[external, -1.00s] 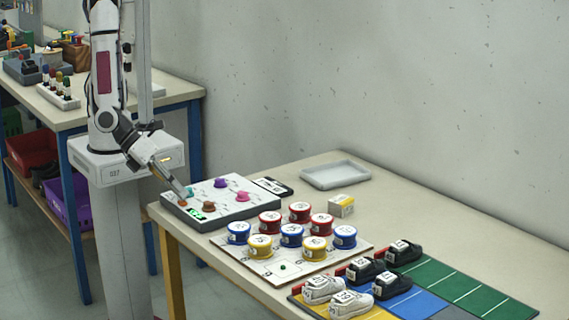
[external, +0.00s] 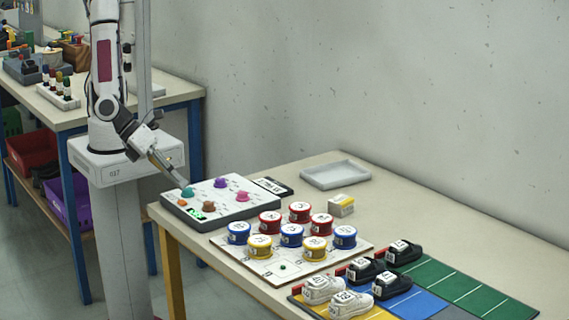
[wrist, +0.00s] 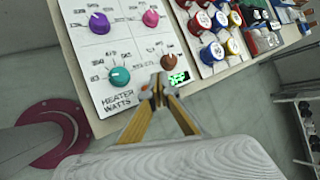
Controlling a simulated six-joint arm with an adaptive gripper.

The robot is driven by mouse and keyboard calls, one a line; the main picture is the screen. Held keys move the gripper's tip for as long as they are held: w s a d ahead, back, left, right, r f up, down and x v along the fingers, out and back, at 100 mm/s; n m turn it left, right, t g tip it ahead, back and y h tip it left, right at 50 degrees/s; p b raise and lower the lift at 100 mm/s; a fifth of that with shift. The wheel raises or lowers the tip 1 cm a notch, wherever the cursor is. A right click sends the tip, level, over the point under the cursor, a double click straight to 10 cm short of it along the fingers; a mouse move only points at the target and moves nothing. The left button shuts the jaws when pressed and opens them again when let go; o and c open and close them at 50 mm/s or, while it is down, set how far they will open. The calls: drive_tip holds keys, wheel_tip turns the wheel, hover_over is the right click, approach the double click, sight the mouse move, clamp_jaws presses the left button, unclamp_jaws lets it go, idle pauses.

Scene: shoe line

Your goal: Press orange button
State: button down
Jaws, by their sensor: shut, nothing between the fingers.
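The orange button (external: 182,203) is a small spot near the left corner of the grey-edged control panel (external: 240,210), just in front of the teal knob (external: 187,192). My gripper (external: 184,184) is shut and empty, pointing down above that corner, with its tips by the teal knob and apart from the button. In the wrist view my gripper (wrist: 158,82) has its tips together between the teal knob and the green display (wrist: 179,78). A small orange patch shows beside the tips; the button is mostly hidden there.
The panel also carries purple (external: 221,183), pink (external: 242,196) and brown (external: 208,206) knobs. Several numbered round tins stand on a white board (external: 290,268) to the right. Shoes rest on a coloured mat (external: 440,285) farther right. A grey tray (external: 336,175) lies behind.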

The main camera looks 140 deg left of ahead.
sight(180, 201)
drive_tip(key=shift+r, duration=1.75)
drive_tip(key=s+a+r+n+g+h, duration=0.1)
drive_tip(key=s+a+r+n+g, duration=0.1)
drive_tip(key=s+n, duration=0.4)
drive_tip(key=s+a+r+n+g, duration=0.1)
drive_tip(key=s+n+g, duration=0.25)
drive_tip(key=s, duration=0.45)
drive_tip(key=s+d+r+n+t+h, duration=0.1)
drive_tip(key=s+r+n+t+h, duration=0.1)
drive_tip(key=s+r+n, duration=0.2)
drive_tip(key=s+d+r+n+t+h, duration=0.2)
drive_tip(key=s+r+n+h, duration=0.1)
drive_tip(key=r, duration=0.6)
drive_tip(key=shift+s+n, duration=0.7)
drive_tip(key=shift+n, duration=0.35)
drive_tip(key=shift+f, duration=0.1)
idle(1.4)
